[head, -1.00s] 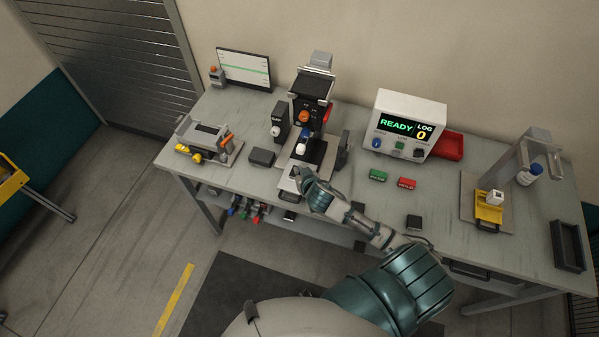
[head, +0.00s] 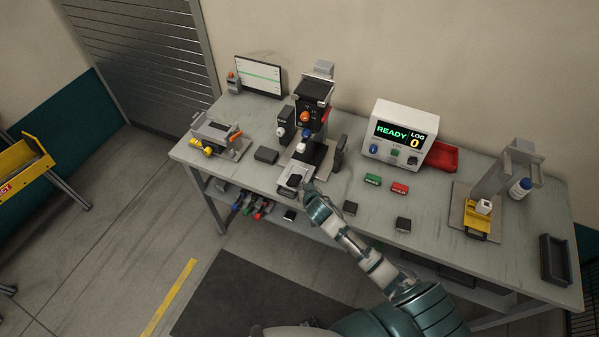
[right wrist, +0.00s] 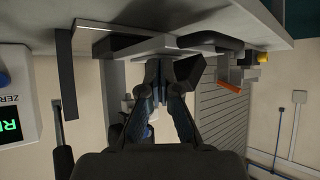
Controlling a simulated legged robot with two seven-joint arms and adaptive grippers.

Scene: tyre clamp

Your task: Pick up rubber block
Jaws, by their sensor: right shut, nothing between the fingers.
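One dark block (head: 266,155) lies left of the black press fixture (head: 312,105). My right gripper (head: 307,188) is at the bench's front edge, by the fixture's pale front plate (head: 291,181). In the right wrist view its fingers (right wrist: 160,68) are together and empty, with a dark block (right wrist: 190,70) showing beside the tips. My left gripper is not in view.
A READY display box (head: 405,134) stands at the back, with a green block (head: 373,180) and a red block (head: 400,188) before it. The bench between is fairly clear.

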